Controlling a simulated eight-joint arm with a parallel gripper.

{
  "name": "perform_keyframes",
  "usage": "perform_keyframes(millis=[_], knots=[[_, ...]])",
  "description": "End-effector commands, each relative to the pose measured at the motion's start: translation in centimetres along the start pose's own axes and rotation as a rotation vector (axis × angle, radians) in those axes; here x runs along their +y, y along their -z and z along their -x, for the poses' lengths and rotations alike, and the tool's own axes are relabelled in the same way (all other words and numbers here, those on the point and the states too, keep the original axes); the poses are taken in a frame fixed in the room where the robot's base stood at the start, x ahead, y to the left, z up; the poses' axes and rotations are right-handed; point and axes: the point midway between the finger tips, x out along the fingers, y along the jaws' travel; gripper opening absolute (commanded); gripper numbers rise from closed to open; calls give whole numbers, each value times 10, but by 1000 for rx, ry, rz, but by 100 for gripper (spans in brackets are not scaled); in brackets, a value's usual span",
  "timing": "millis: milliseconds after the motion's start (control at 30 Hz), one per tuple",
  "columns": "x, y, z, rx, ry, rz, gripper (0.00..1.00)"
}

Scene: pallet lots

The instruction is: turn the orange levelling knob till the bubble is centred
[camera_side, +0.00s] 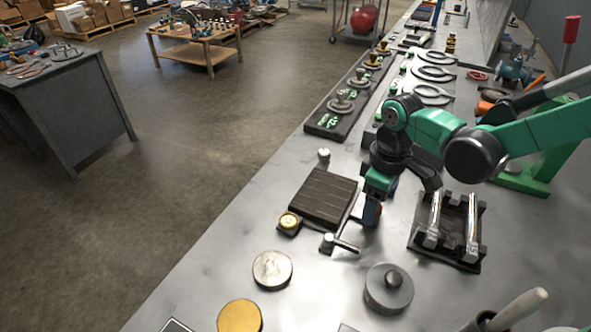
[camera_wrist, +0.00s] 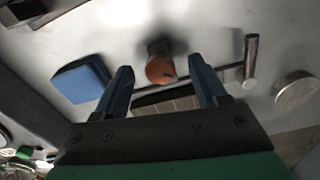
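The orange levelling knob (camera_wrist: 160,68) shows in the wrist view, between and just beyond the tips of my two blue fingers. My gripper (camera_wrist: 160,75) is open, with a visible gap on each side of the knob. In the side view my gripper (camera_side: 371,212) points down at the right edge of a dark slatted plate (camera_side: 325,197), and the knob is hidden there. Part of the plate (camera_wrist: 165,104) shows behind the fingers in the wrist view. A small round brass-rimmed level (camera_side: 289,222) sits at the plate's near left corner. Its bubble is too small to make out.
A silver T-shaped handle (camera_side: 340,243) lies close in front of the plate. A dark cradle with two bright bars (camera_side: 433,222) stands right of my gripper. Several discs, including a silver one (camera_side: 272,269) and a grey knobbed one (camera_side: 388,288), lie nearer the camera.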

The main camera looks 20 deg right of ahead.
Motion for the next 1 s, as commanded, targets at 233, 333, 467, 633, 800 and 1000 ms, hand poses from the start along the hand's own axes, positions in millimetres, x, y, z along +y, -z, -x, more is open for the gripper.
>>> perform_keyframes(millis=[233, 333, 467, 633, 800, 1000], knots=[[0, 0, 13, 0, 0, 0, 65], [0, 0, 28, 0, 0, 0, 65], [0, 0, 44, 0, 0, 0, 65], [0, 0, 55, 0, 0, 0, 65], [0, 0, 56, 0, 0, 0, 65], [2, -3, 59, 12, -4, -14, 65]])
